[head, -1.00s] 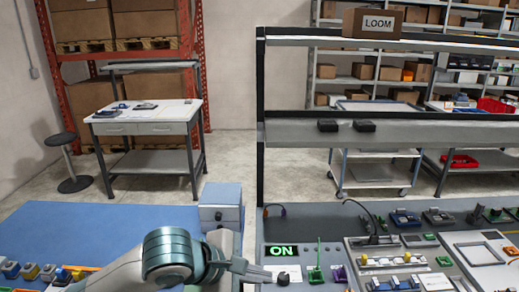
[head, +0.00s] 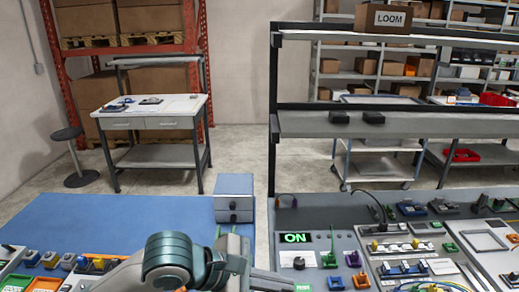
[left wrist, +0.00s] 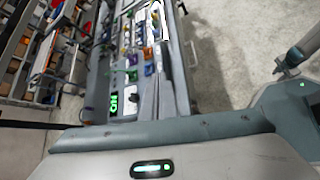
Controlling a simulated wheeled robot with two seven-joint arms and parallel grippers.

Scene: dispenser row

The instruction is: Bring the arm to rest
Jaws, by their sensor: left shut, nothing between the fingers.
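My left arm comes in at the bottom of the head view, with its teal and grey wrist low over the front of the workbench. My left gripper (head: 280,280) points right, just in front of the panel with the lit green ON sign (head: 295,238). Its fingers are together with nothing between them. In the left wrist view the closed fingers (left wrist: 164,78) reach out beside the bench edge, and the ON sign (left wrist: 114,103) shows to their left. I cannot tell whether the fingers touch the bench. My right gripper is not in view.
A blue mat (head: 120,218) lies left with a grey-blue box (head: 234,197) at its right edge. Small coloured parts sit at lower left. Fixtures, a green post (head: 331,250) and a purple part (head: 353,258) stand right of the gripper. A shelf frame (head: 273,110) rises behind.

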